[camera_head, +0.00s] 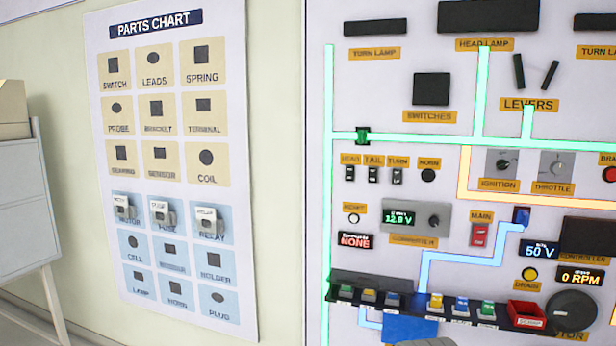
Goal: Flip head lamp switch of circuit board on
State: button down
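The circuit board (400,60) is a white upright panel on the right of the head view. The head switch (350,174) is a small dark rocker under an orange label reading HEAD (350,159). It is the leftmost of three similar switches, beside the tail switch (373,174) and the turn switch (397,176). Its position, on or off, is too small to tell. The head lamp (488,16) is a wide dark block at the top and looks unlit. My gripper's fingers do not show; only a small grey shape, perhaps my arm, enters at the bottom edge.
A black shelf (400,309) with several coloured parts and a red bin (526,314) juts from the board's lower part. The red main switch (480,235) and converter (415,217) sit above it. A parts chart (165,75) hangs left. A grey cabinet (20,210) stands far left.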

aim_at(349, 171)
jog(key=u, duration=0.1)
jog(key=i, duration=1.4)
jog(key=z, duration=0.7)
jog(key=k, duration=0.9)
jog(key=z, duration=0.2)
jog(key=i, duration=0.95)
jog(key=u, duration=0.1)
